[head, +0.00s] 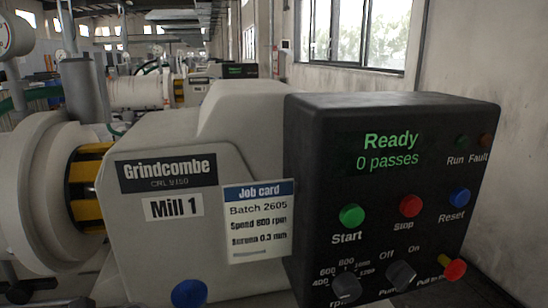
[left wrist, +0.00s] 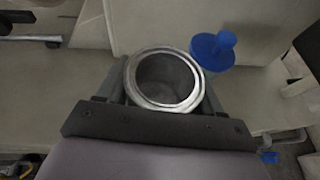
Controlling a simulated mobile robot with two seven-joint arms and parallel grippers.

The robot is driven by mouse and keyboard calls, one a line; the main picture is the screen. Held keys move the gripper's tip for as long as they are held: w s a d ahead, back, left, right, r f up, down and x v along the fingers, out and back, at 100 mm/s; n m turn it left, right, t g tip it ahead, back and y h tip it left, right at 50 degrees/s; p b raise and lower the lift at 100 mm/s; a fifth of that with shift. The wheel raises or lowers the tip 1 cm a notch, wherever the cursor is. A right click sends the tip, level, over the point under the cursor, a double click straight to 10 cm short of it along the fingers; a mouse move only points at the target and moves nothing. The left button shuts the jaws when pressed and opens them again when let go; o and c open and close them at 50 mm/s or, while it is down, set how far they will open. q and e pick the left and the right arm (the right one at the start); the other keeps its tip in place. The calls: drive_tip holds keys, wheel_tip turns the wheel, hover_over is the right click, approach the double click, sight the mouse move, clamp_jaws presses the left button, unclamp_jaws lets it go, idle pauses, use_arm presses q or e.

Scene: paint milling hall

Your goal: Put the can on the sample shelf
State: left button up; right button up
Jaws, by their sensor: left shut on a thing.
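In the left wrist view my left gripper (left wrist: 118,100) is shut on an open metal can (left wrist: 136,88). The can's round rim faces the camera, and its inside looks grey and empty. The gripper's fingers lie on both sides of the can. Neither gripper shows in the head view. The sample shelf cannot be made out in either view.
A mill (head: 140,240) labelled Mill 1 stands ahead, with a job card (head: 258,222) and a black control panel (head: 390,115) reading Ready, 0 passes. A blue knob-like part (left wrist: 213,50) is close beside the can. A wall with windows runs along the right.

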use_arm(q)
drive_tip(key=shift+s+d+f+m+h, duration=0.35)
drive_tip(key=shift+s+d+m+h, duration=0.2)
drive_tip(key=shift+s+d, duration=0.25)
drive_tip(key=shift+a, duration=0.1)
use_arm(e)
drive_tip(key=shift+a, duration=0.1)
